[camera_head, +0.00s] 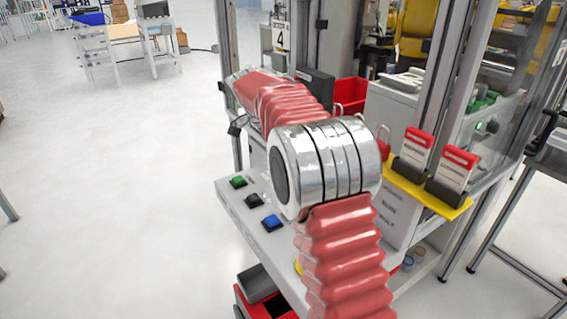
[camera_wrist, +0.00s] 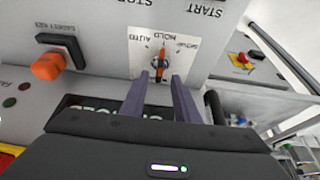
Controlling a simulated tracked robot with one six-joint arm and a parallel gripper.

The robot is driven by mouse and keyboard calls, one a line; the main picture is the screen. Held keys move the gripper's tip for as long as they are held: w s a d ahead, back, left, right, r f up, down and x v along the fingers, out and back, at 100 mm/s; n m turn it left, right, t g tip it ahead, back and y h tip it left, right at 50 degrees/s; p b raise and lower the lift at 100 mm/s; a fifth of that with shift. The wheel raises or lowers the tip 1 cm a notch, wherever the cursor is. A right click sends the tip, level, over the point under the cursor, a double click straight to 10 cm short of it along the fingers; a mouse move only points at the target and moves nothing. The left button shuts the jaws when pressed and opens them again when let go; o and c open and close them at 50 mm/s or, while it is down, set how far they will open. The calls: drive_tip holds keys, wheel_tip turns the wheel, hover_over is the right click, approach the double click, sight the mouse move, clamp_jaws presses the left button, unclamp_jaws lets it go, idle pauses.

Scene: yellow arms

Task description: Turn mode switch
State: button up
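The plate's lettering is upside down, with positions that seem to read AUTO, HOLD and a third word. The handle stands nearly upright in the picture, in line with the middle word. My gripper (camera_wrist: 161,77) is open, its two grey fingers apart, with the knob in the gap between the tips. I cannot tell whether the fingers touch it. In the head view my arm hides the gripper and the switch.
A second panel with a red switch (camera_wrist: 257,54) lies right. The head view shows green (camera_head: 238,182) and blue (camera_head: 271,222) buttons and a yellow rack (camera_head: 425,194) with red-topped tags.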

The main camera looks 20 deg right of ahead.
drive_tip(key=v, duration=1)
drive_tip(key=shift+a+r, duration=0.2)
drive_tip(key=shift+r, duration=0.2)
